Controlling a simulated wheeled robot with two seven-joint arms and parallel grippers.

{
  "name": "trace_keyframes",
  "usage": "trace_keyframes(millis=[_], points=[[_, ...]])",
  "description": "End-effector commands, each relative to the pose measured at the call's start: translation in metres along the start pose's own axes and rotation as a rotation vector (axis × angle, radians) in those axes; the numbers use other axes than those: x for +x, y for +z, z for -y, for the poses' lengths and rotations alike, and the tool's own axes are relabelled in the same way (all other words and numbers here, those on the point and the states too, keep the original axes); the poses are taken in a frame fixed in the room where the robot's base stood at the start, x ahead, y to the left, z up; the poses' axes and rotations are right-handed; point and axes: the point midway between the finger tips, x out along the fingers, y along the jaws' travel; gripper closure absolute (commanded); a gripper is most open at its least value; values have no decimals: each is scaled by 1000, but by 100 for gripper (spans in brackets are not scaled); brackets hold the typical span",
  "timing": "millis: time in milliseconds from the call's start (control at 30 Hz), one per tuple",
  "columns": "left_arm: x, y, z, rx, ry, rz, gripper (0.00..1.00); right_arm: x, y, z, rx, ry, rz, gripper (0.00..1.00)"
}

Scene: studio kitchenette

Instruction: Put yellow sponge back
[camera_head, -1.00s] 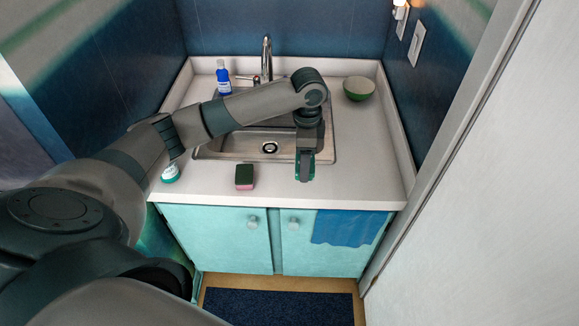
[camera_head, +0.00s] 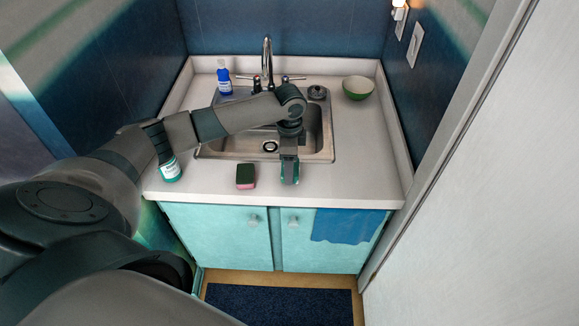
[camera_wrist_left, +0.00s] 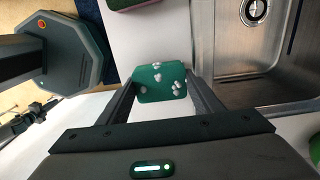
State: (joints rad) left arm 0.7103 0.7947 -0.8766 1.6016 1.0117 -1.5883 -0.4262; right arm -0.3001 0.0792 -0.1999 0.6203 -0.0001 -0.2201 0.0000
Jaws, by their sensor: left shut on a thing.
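My left gripper (camera_head: 289,175) is over the front counter, in front of the sink and just right of a pink sponge with a dark green top (camera_head: 245,176). In the left wrist view its fingers are shut on a green-faced block (camera_wrist_left: 160,82) with white foam-like spots, which looks like a sponge. Only its green face shows, so I see no yellow on it. I cannot tell whether it touches the counter. The pink sponge's edge also shows at the top of the left wrist view (camera_wrist_left: 128,3). My right gripper is not in view.
The steel sink (camera_head: 218,150) lies behind the gripper, with a faucet (camera_head: 267,58) at the back. A blue bottle (camera_head: 223,77) and green bowl (camera_head: 358,88) stand at the back. A white-and-teal container (camera_head: 170,170) is at the front left. The front right counter is clear.

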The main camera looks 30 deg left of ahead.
Motion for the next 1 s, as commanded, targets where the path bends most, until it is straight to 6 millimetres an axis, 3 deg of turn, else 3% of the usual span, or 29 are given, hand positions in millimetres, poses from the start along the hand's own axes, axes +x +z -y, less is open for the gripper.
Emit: trace_keyframes(millis=[200, 567, 600, 667, 1000], points=[[15, 0, 0, 1, 0, 0, 58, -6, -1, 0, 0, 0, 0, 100], [18, 0, 0, 1, 0, 0, 58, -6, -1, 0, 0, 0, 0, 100], [19, 0, 0, 1, -1, 0, 36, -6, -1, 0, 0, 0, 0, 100], [19, 0, 0, 1, -1, 0, 22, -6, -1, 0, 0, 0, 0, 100], [18, 0, 0, 0, -1, -1, 22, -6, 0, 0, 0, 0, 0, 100]])
